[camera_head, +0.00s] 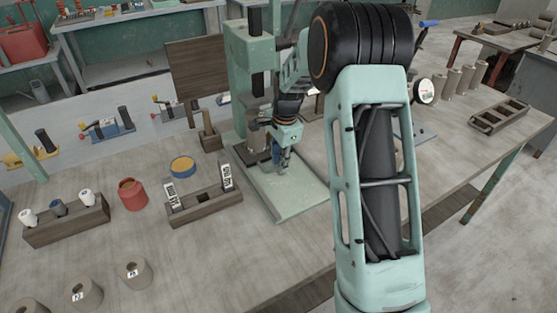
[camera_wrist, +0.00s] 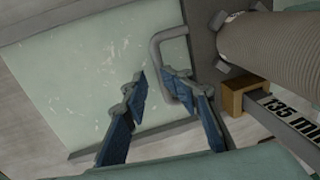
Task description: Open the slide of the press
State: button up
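The green press (camera_head: 246,70) stands on the bench left of my arm, with a pale green base plate (camera_head: 290,198) in front. In the wrist view, a grey U-shaped handle (camera_wrist: 155,52) juts from a dark grey slide part (camera_wrist: 203,45) over the pale plate (camera_wrist: 85,70). My gripper (camera_head: 281,164) is low beside the press, above the plate. In the wrist view its blue fingers (camera_wrist: 152,78) are apart. The handle's long bar runs near the gap between the fingertips and passes partly behind the right finger. I cannot tell whether they touch.
A thick ribbed grey cylinder (camera_wrist: 270,45) and a wooden block (camera_wrist: 240,95) are right of the handle. A wooden rack (camera_head: 205,207) with labelled pieces stands left of the plate, near a red pot (camera_head: 132,194) and a yellow-topped tin (camera_head: 182,167).

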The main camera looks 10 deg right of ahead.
notch_tip(320, 180, up, 12)
jog(key=s+p, duration=0.2)
jog(key=p, duration=0.5)
jog(key=shift+d+r, duration=0.15)
jog(key=shift+d, duration=0.2)
dwell(0.4)
dwell(0.4)
notch_tip(320, 180, up, 12)
jog(key=s, duration=0.2)
jog(key=shift+d, duration=0.3)
